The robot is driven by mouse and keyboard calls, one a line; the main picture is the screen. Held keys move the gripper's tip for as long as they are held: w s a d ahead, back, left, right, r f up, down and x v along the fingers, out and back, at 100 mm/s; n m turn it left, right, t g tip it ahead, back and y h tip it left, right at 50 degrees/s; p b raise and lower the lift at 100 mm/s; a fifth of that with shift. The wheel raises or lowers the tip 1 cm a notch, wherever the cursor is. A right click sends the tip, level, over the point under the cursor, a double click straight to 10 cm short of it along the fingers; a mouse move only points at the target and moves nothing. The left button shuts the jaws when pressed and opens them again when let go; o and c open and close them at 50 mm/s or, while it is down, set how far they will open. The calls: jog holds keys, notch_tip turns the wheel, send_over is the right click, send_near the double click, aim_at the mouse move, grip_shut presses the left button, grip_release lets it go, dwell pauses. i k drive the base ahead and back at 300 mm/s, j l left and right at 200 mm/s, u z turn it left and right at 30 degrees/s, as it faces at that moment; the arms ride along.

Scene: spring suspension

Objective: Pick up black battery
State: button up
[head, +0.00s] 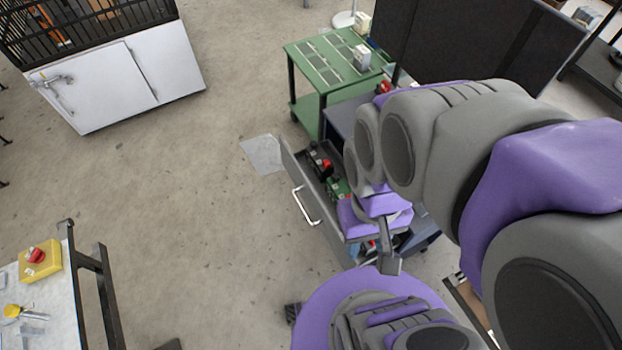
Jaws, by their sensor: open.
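A dark drawer (288,160) with a silver handle stands pulled out in the middle of the head view. Near its far end lies a black object (315,158) with a red part, which looks like the black battery; it is small, and I cannot be sure. My gripper (386,262) hangs over the near end of the drawer, to the lower right of the black object and apart from it. It is open, and I see nothing held in it. My purple and grey arm covers the right side of the drawer.
A green item (340,188) lies in the drawer beside the black object. A green cart (325,60) stands behind, with a dark panel (460,40) at its right. A white cabinet (120,80) is upper left, and a workbench (50,290) lower left. The floor between is clear.

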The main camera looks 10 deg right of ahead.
aim_at(320, 162)
jog(key=i+j+z, duration=0.1)
jog(key=z, duration=1.05)
jog(key=i+j+z, duration=0.2)
jog(key=j+z, duration=0.25)
jog(key=j, duration=0.35)
jog(key=j+z, duration=0.45)
jog(key=j, duration=0.3)
jog(key=j+z, duration=0.5)
jog(key=j, duration=0.35)
jog(key=k+j, duration=0.1)
jog(key=j, duration=0.45)
jog(key=k+j, duration=0.1)
jog(key=j, duration=1)
jog(key=k+j+z, duration=0.1)
jog(key=j, duration=0.45)
jog(key=k+j, duration=0.15)
jog(key=j, duration=0.4)
